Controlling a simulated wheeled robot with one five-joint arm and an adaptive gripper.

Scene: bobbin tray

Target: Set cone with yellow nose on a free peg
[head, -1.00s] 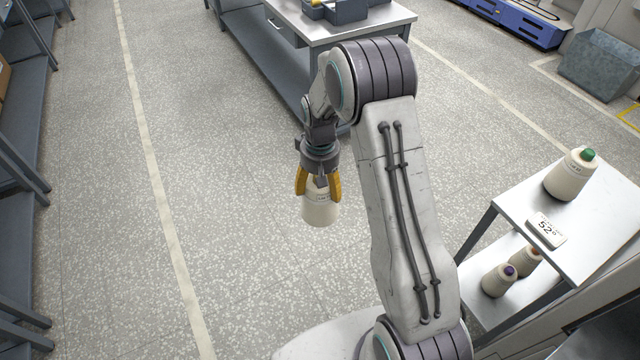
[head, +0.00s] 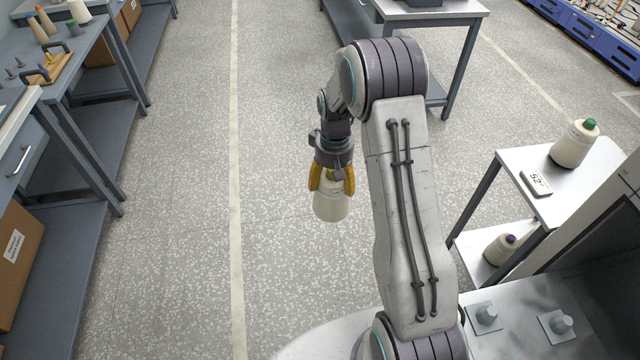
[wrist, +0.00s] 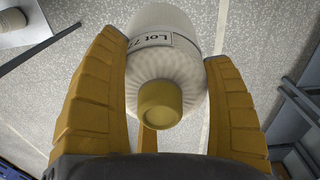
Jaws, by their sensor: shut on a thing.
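My gripper (head: 331,184) is shut on a cream yarn cone (head: 331,207) and holds it in the air over the open floor. In the wrist view the cone (wrist: 162,32) lies between both yellow fingers, its yellow nose (wrist: 160,103) pointing towards the camera; a label reading "Lot 7" is partly visible. A wooden tray (head: 62,70) with dark handles and small grey pegs (head: 20,62) sits on the bench at the far left. Two bare grey pegs on square plates, one at left (head: 487,315) and one at right (head: 560,322), stand on a metal surface at lower right.
A side stand (head: 530,160) at right holds a green-nosed cone (head: 574,144) and a "52" card (head: 536,183), with a purple-nosed cone (head: 501,248) below. Left benches (head: 120,70) hold more cones. The floor between is clear.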

